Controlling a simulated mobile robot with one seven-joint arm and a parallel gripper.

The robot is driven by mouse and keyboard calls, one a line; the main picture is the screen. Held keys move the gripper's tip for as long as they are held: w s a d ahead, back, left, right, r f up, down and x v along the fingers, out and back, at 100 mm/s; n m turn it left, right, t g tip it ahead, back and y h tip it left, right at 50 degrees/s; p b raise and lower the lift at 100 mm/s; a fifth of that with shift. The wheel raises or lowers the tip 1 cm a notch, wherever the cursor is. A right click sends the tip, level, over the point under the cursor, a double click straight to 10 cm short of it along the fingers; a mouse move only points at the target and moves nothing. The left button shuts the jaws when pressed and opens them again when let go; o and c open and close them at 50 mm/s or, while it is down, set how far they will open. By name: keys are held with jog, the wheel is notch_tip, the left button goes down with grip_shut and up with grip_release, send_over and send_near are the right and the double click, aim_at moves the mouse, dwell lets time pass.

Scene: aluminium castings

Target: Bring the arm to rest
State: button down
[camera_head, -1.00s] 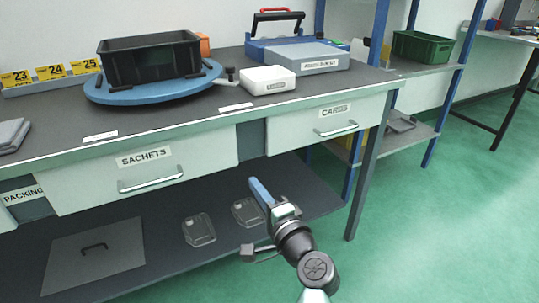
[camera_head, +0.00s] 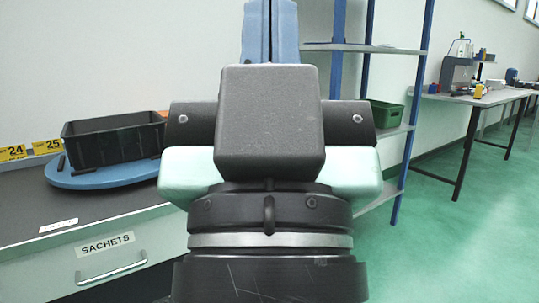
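My gripper (camera_head: 270,28) is raised in front of the camera and seen from behind, over the middle of the view. Its two blue fingers point up and lie side by side with only a thin seam between them. The fingertips reach the top edge of the picture. No object shows between the fingers. My dark wrist and the gripper body hide much of the workbench behind.
The workbench (camera_head: 28,206) with the SACHETS drawer (camera_head: 110,262) is at left. A black crate (camera_head: 113,143) stands on a blue round turntable (camera_head: 100,178). A shelf rack (camera_head: 362,48) with a green crate (camera_head: 386,114) stands behind at right.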

notch_tip(320, 180, up, 33)
jog(key=p, duration=3.1)
jog(key=shift+w+r, duration=0.15)
jog(key=shift+a, duration=0.1)
